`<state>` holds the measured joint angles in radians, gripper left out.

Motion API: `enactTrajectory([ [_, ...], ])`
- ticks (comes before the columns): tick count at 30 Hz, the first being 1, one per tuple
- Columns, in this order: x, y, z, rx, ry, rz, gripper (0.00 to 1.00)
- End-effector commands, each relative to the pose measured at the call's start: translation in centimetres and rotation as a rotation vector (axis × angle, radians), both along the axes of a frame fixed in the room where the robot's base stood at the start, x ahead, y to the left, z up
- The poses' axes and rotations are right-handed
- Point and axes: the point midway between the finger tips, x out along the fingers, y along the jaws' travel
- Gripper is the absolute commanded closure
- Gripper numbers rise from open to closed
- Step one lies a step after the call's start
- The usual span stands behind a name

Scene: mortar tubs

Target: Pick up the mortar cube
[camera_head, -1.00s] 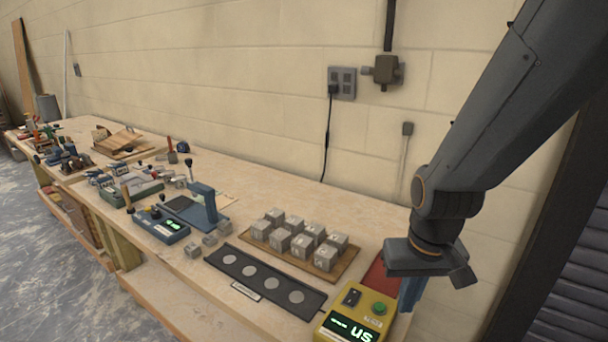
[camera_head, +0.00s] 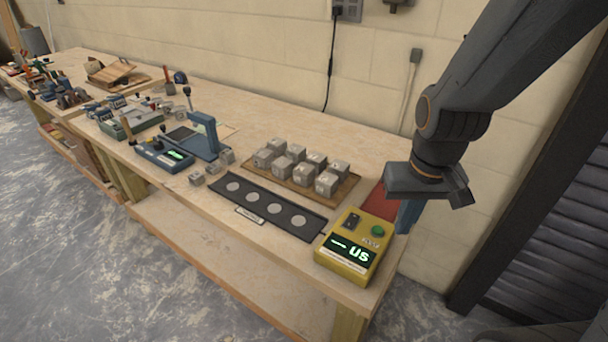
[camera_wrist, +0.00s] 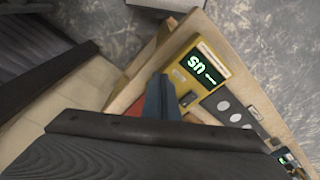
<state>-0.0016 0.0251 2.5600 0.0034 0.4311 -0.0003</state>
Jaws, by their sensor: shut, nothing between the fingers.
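Several grey mortar cubes (camera_head: 308,173) stand in two rows on a brown wooden board (camera_head: 343,194) on the workbench. A few more small grey cubes (camera_head: 213,166) sit left of it, near the blue device. Which cube the task means I cannot tell. My gripper (camera_head: 407,216) hangs at the right end of the bench, beside the yellow meter and right of the board. Its blue fingers are shut and empty. In the wrist view the shut fingers (camera_wrist: 162,98) show over the bench end; no board of cubes shows there.
A yellow meter (camera_head: 345,262) stands at the bench's right end, with a red pad (camera_head: 380,203) behind it. A black strip with several round discs (camera_head: 315,228) lies before the board. A blue device (camera_head: 203,135) stands farther left. The wall runs behind the bench.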

Motion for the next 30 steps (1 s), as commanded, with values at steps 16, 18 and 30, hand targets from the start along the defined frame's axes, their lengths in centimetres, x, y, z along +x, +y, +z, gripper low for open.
enactTrajectory([
  [16,0.2,0.0,0.0,0.002,0.0,-0.009,0.85],
  [18,0.7,0.3,0.0,0.011,-0.002,-0.042,0.73],
  [30,10.9,5.0,-0.6,0.198,0.014,-0.743,0.52],
])
